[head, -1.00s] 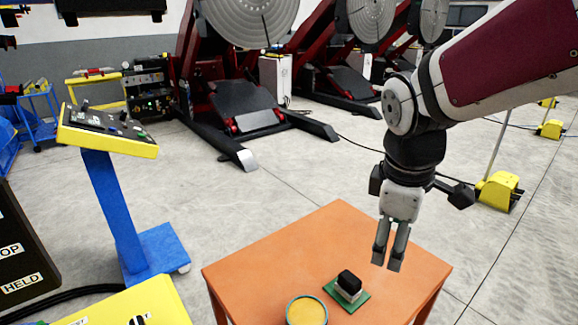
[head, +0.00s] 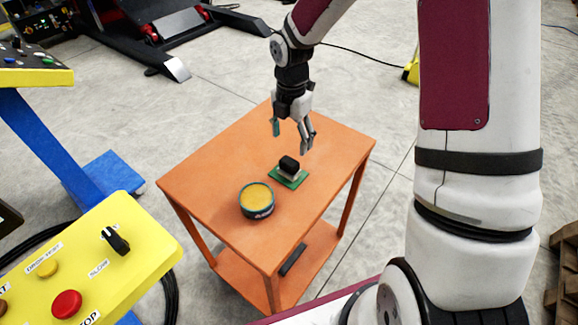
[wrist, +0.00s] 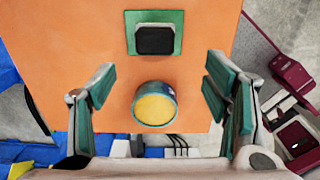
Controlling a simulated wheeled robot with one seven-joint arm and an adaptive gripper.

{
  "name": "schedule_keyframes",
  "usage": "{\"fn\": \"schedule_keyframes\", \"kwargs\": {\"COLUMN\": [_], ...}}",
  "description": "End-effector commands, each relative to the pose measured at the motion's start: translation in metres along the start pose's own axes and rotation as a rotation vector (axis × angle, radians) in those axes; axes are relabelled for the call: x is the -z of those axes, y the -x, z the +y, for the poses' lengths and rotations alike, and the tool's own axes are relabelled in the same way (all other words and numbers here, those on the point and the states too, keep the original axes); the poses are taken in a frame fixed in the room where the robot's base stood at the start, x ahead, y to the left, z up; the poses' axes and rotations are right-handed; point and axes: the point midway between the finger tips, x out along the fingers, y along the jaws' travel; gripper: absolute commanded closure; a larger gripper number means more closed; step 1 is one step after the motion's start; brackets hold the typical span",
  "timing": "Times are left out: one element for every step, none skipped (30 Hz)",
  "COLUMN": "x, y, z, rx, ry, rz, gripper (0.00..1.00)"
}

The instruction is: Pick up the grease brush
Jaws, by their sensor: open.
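A small block with a black top and pale lower part (head: 289,166) stands on a green square plate (head: 301,183) on the orange table. It may be the grease brush; I cannot tell for sure. In the wrist view the black block (wrist: 155,40) is at the top centre, ahead of the fingers. My gripper (head: 292,137) is open and empty above the table, just beyond the block in the head view. In the wrist view my gripper (wrist: 162,85) has its fingers wide apart. A round tin with yellow contents (head: 256,199) stands beside the plate; the tin (wrist: 154,104) shows between the fingers.
The orange table (head: 215,165) has free room at its left and back. A dark bar (head: 292,259) lies on its lower shelf. A yellow control box (head: 140,240) stands at the left front, and a blue pedestal (head: 60,140) behind it.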

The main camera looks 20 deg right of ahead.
Motion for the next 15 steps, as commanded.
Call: {"fn": "schedule_keyframes", "kwargs": {"x": [0.001,0.001,0.001,0.001,0.001,0.001,0.001,0.001,0.000,0.000,0.000,0.000,0.000,0.000,0.000], "y": [-0.012,-0.018,-0.025,-0.030,-0.035,-0.041,-0.044,-0.047,-0.051,-0.053,-0.054,-0.056,-0.057,-0.059,-0.062], "z": [-0.001,-0.001,0.000,-0.001,-0.001,0.000,0.000,0.000,0.000,0.000,0.000,0.000,0.000,0.001,0.001], "rx": [0.004,0.004,0.004,0.004,0.004,0.003,0.003,0.003,0.002,0.001,0.001,0.001,0.001,0.002,0.002], "ry": [0.002,0.002,0.001,0.000,-0.001,0.000,0.001,0.000,0.000,-0.001,-0.001,-0.001,-0.001,-0.001,-0.001], "rz": [0.003,0.003,0.003,0.002,0.002,0.002,0.001,0.001,0.000,0.000,-0.001,-0.001,0.000,0.000,0.001], "gripper": [0.30,0.30,0.30,0.30,0.30,0.30,0.30,0.30,0.30,0.30,0.30,0.30,0.30,0.30,0.30]}}
